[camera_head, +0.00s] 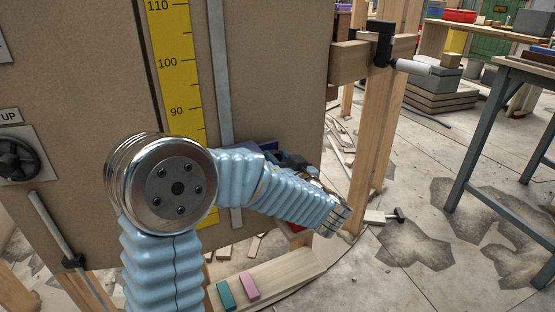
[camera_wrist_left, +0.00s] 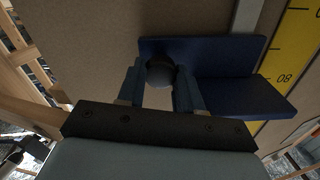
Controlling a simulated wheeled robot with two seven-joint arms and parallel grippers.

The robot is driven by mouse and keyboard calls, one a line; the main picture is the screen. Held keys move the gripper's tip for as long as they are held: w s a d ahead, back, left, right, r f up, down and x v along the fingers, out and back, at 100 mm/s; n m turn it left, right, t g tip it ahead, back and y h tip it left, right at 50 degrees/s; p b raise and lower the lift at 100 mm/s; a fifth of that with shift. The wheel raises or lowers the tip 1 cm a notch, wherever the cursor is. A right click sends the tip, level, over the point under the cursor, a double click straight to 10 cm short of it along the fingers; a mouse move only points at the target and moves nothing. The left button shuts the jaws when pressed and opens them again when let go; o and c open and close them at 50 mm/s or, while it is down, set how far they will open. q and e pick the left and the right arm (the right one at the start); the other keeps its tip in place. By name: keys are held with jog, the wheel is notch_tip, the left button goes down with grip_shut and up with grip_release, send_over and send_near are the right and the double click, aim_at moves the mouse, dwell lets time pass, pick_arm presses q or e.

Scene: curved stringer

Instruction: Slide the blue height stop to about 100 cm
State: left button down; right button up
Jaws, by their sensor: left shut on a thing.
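The blue height stop (camera_head: 262,146) is mostly hidden behind my left arm in the head view, beside the yellow scale (camera_head: 180,60) and below its 90 mark. In the left wrist view the stop (camera_wrist_left: 235,92) is a dark blue plate with a ledge reaching over the scale (camera_wrist_left: 294,45) close to the 80 mark. My left gripper (camera_wrist_left: 160,78) is shut on the stop's round dark knob (camera_wrist_left: 159,71), one finger on each side. My right gripper is not in view.
A grey vertical rail (camera_head: 220,70) runs up the brown board (camera_head: 270,60) right of the scale, clear above the stop. A black hand wheel (camera_head: 15,160) is at left. A clamp (camera_head: 385,45) sits on a wooden beam at upper right. Coloured blocks (camera_head: 249,285) lie below.

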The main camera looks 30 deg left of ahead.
pick_arm(q)
jog(key=shift+r+b, duration=0.2)
jog(key=shift+b, duration=0.3)
notch_tip(320, 180, up, 2)
jog(key=shift+b, duration=1.25)
notch_tip(320, 180, up, 18)
jog(key=shift+f, duration=0.15)
jog(key=c, duration=0.7)
grip_release()
jog(key=shift+c, duration=0.2)
